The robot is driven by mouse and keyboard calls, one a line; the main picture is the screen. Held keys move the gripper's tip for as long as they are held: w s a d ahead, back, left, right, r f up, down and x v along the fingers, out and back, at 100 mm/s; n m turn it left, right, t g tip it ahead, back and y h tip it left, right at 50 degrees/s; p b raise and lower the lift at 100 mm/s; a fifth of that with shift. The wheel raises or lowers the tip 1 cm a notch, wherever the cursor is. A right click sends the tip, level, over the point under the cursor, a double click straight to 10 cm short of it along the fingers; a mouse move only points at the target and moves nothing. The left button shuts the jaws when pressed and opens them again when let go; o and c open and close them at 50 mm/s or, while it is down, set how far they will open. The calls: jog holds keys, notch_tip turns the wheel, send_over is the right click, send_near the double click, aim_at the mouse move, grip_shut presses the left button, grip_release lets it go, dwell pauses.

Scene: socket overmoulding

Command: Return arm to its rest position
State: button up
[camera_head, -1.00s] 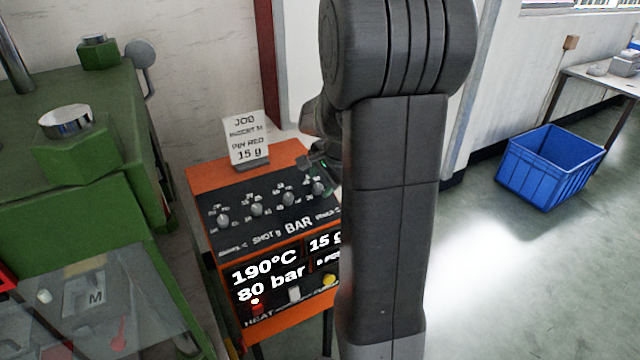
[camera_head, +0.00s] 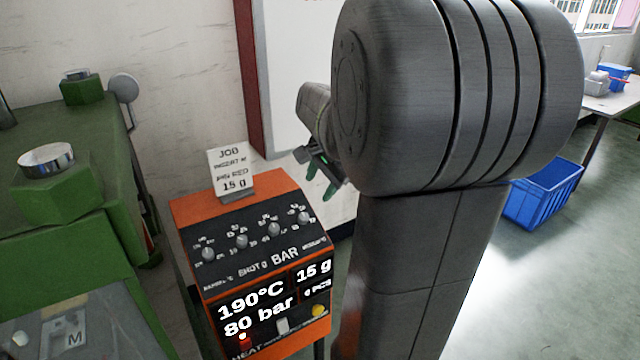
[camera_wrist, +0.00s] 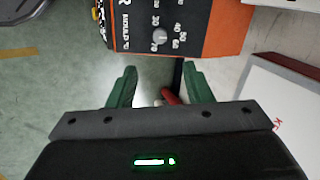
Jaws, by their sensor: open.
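My gripper (camera_head: 324,178) shows in the head view just above and behind the right end of the orange control box, partly hidden by my dark arm. In the wrist view its two green fingers (camera_wrist: 161,92) stand apart with nothing held between them. The orange and black control box (camera_head: 262,250) shows at the top of the wrist view, apart from the fingers. Its display reads 190°C, 80 bar and 15 g.
A job card (camera_head: 231,170) stands on the box. A green machine (camera_head: 60,230) is at the left. A whiteboard (camera_head: 290,80) hangs on the wall behind my gripper. A blue crate (camera_head: 540,200) sits on the floor at right, near a table (camera_head: 608,103). Open floor lies between.

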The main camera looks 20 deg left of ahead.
aim_at(304, 216)
jog(key=x, duration=1.4)
jog(key=shift+r, duration=0.1)
